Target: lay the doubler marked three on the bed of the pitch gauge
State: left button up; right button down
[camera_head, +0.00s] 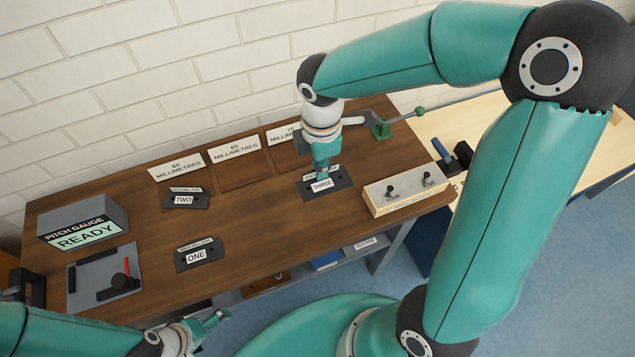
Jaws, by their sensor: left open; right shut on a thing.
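The doubler marked three (342,183) is a dark plate with a white label, at the right of the wooden bench. My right gripper (322,176) reaches down from above and is shut on it; I cannot tell whether the plate touches the bench. The pitch gauge (82,222) stands at the left end, its display reading READY. My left gripper (219,321) is open and empty, low in front of the bench.
The doubler marked two (184,200) lies by the 60 millimetres sign (176,167). The doubler marked one (197,255) lies nearer the front. A pale block with two black knobs (405,191) stands right of doubler three. The bench middle (245,220) is clear.

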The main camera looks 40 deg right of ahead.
notch_tip(320, 180, up, 14)
jog(key=p, duration=0.5)
jog(key=shift+r, duration=0.15)
